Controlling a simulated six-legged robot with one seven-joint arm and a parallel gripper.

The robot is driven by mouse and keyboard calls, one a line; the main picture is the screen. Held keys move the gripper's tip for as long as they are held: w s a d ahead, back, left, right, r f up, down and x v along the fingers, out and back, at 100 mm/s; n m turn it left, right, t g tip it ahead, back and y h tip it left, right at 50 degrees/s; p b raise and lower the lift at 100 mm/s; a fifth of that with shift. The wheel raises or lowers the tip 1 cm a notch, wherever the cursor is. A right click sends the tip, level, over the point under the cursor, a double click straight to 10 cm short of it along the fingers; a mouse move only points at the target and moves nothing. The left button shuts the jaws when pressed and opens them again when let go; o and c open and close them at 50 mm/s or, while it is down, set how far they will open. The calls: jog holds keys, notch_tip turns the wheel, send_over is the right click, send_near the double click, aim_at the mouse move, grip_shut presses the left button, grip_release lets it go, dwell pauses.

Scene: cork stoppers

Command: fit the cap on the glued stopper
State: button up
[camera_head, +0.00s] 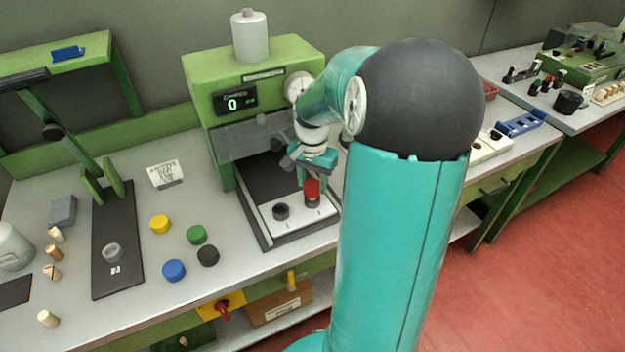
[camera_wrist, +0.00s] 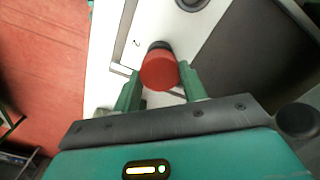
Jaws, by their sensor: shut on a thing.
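My gripper (camera_head: 312,178) reaches down over the white plate (camera_head: 292,222) of the green machine. Its fingers are shut on a red cap (camera_head: 312,188). In the wrist view the red cap (camera_wrist: 160,71) sits between the two fingertips (camera_wrist: 160,88). A dark round holder (camera_wrist: 158,46) shows just beyond the cap, at the plate's right-hand position. The cap appears above or on this holder; I cannot tell whether they touch. A stopper under the cap is hidden. The plate's other dark holder (camera_head: 281,211) stands to the left with no cap on it.
Yellow (camera_head: 159,224), green (camera_head: 196,235), blue (camera_head: 174,270) and black (camera_head: 208,256) caps lie on the bench left of the machine. Several corks (camera_head: 53,252) lie further left, beside a lever press (camera_head: 113,252). The machine's clear shield (camera_head: 250,140) hangs close behind my gripper.

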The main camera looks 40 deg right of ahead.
aim_at(312, 184)
jog(key=shift+f, duration=0.4)
dwell(0.3)
jog(key=o, duration=1)
notch_tip(312, 184, up, 14)
jog(key=shift+f, duration=0.1)
jog(key=s+a+r+n+t+h, duration=0.1)
jog(key=a+r+n, duration=0.15)
jog(key=a, duration=0.55)
jog(key=s+a+r+n+t, duration=0.15)
jog(key=a+n, duration=0.25)
jog(key=a, duration=0.4)
jog(key=s+a+n+t, duration=0.1)
jog(key=s+a+n, duration=0.1)
jog(key=a, duration=0.1)
jog(key=s+a+f+n+t, duration=0.1)
jog(key=s+a+n, duration=0.1)
jog(key=s+a, duration=0.1)
jog(key=s+a+f+n+t+y, duration=0.1)
jog(key=s+a+n, duration=0.2)
jog(key=a, duration=0.2)
jog(key=shift+s+f, duration=0.1)
jog(key=shift+f, duration=0.15)
